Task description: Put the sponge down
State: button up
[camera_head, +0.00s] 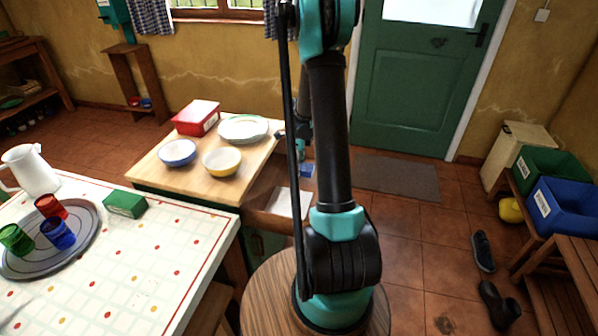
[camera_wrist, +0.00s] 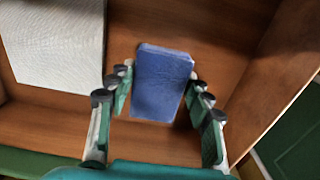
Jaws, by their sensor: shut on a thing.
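The sponge is a blue block (camera_wrist: 162,82), seen in the wrist view between the two fingers of my gripper (camera_wrist: 159,78). The fingers are shut on its sides. Below it is the brown wooden inside of an open drawer (camera_wrist: 215,25). I cannot tell whether the sponge touches the drawer's bottom. In the head view a small blue patch of the sponge (camera_head: 306,170) shows beside my arm, near the end of the wooden counter; my arm hides most of my gripper there.
A white flat sheet (camera_wrist: 55,40) lies in the drawer's left part. The wooden counter (camera_head: 150,180) holds a red box (camera_head: 197,118), plates (camera_head: 243,128) and two bowls. A tiled table (camera_head: 180,245) stands nearer, with a tray of cups. A green door (camera_head: 415,80) is behind.

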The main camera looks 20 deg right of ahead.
jog(key=shift+f, duration=1.5)
jog(key=shift+f, duration=0.1)
jog(key=o, duration=1.2)
jog(key=shift+o, duration=0.2)
notch_tip(320, 180, up, 12)
jog(key=shift+s+r, duration=0.1)
jog(key=s+a+n+t, duration=0.1)
jog(key=s+a+n, duration=0.2)
jog(key=s+n, duration=0.5)
jog(key=s+a+r+n+t, duration=0.1)
jog(key=s+a+n, duration=0.2)
jog(key=s+n, duration=0.5)
jog(key=s+a+r+n+t, duration=0.1)
jog(key=s+a+n, duration=0.3)
jog(key=s+n, duration=0.4)
jog(key=shift+s+r+n+t, duration=0.15)
jog(key=shift+s+n+t, duration=0.35)
jog(key=shift+s, duration=0.55)
